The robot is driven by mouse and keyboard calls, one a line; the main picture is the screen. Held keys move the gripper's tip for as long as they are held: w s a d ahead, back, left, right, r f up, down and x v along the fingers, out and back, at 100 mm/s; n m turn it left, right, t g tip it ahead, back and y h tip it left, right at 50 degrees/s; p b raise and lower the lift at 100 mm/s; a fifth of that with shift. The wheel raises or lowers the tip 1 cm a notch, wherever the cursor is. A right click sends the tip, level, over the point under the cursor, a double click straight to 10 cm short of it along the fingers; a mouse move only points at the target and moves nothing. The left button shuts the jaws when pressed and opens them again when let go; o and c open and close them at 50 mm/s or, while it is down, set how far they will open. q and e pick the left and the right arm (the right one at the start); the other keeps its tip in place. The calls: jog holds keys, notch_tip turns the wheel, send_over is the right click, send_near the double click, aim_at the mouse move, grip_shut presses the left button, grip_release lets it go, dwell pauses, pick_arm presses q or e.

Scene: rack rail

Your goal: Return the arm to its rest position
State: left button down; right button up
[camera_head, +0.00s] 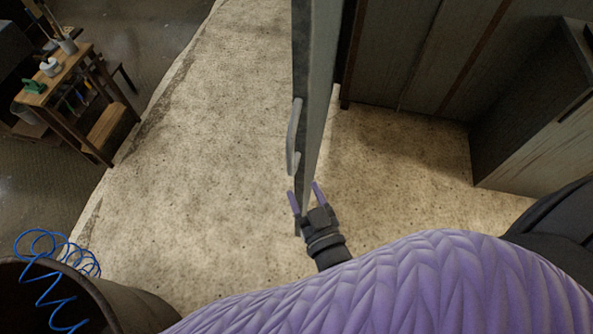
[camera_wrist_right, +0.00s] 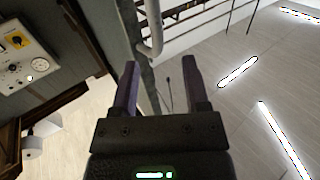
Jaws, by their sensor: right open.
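My right arm, in a purple quilted sleeve, comes in from the lower right of the head view. Its right gripper (camera_head: 305,189) is open, with two purple fingers spread near the lower end of an upright grey door (camera_head: 318,85). The door's edge appears between the fingers in the head view; I cannot tell if they touch it. A grey bar handle (camera_head: 293,138) on the door lies just above the fingers. In the right wrist view the open gripper (camera_wrist_right: 159,63) has nothing clasped, and the handle (camera_wrist_right: 153,28) is beyond the fingertips. My left gripper is not in view.
A grey cabinet (camera_head: 535,120) stands at the right. A wooden bench (camera_head: 62,78) with small items is at the upper left. A dark bin (camera_head: 125,305) with a blue coiled hose (camera_head: 48,262) is at the lower left. The pale floor (camera_head: 215,150) left of the door is clear.

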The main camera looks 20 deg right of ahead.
jog(key=shift+s, duration=0.2)
jog(key=s+f+n+g+b, duration=0.1)
jog(key=s+f+g+b, duration=0.25)
jog(key=f, duration=0.55)
jog(key=s+f+g+y+b, duration=0.1)
jog(key=s+f+g+b, duration=0.25)
jog(key=f, duration=0.65)
jog(key=s+f+n+g+b, duration=0.1)
jog(key=s+f+g+b, duration=0.25)
jog(key=f, duration=0.55)
jog(key=s+d+f+g+b, duration=0.2)
jog(key=s+d+f+g, duration=0.1)
jog(key=s+f, duration=0.2)
jog(key=s+d+f+g+h+b, duration=0.1)
jog(key=s+f+g, duration=0.3)
jog(key=s, duration=0.6)
jog(key=shift+d+f+n+b, duration=0.35)
jog(key=shift+d+f, duration=0.35)
jog(key=shift+d, duration=0.2)
